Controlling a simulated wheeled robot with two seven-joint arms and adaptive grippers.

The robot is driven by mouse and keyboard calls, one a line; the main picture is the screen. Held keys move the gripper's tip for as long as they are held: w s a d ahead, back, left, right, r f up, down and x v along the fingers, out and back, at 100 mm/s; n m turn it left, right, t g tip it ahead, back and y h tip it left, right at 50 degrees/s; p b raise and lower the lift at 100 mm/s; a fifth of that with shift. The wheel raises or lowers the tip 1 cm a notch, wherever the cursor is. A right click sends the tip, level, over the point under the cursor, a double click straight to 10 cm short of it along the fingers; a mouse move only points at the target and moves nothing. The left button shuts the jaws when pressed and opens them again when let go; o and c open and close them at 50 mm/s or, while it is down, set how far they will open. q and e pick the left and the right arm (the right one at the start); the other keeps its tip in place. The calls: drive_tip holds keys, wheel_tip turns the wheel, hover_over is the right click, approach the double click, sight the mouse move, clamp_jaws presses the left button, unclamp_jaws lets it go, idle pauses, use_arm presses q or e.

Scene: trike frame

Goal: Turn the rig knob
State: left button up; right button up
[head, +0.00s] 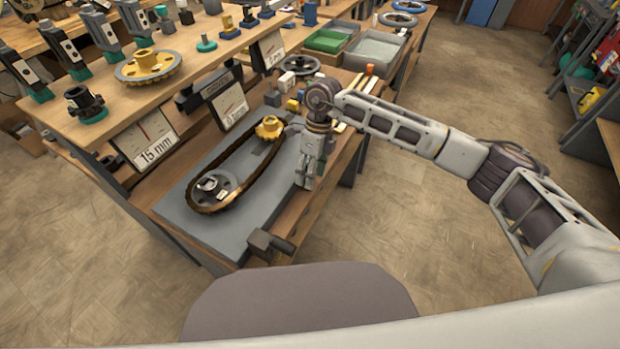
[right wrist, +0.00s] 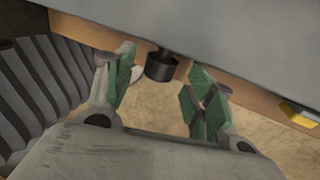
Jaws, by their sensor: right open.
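The rig is a grey plate (head: 225,222) on the bench, with a chain (head: 240,190) running around a yellow sprocket (head: 269,127) and a grey one (head: 211,188). My right gripper (head: 306,182) points down by the plate's right edge. In the right wrist view a short black cylindrical knob (right wrist: 161,66) stands out from under the plate's edge. My open right gripper (right wrist: 160,95) has green-padded fingers apart on either side of the knob's line, with the knob a little beyond them. That knob is hidden behind the gripper in the head view. My left gripper is out of view.
A dark block-like fitting (head: 270,244) projects at the bench's front corner. Gauge signs (head: 147,140) stand behind the plate, under a raised shelf (head: 120,108) of parts. A yellow block (right wrist: 299,114) shows at the right of the wrist view. Floor right of the bench is clear.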

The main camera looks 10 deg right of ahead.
drive_tip(key=shift+x, duration=1)
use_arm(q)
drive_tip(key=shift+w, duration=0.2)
use_arm(e)
drive_tip(key=shift+f, duration=0.15)
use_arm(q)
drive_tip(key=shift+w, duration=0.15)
use_arm(e)
drive_tip(key=c, duration=1)
drive_tip(key=shift+c, duration=0.2)
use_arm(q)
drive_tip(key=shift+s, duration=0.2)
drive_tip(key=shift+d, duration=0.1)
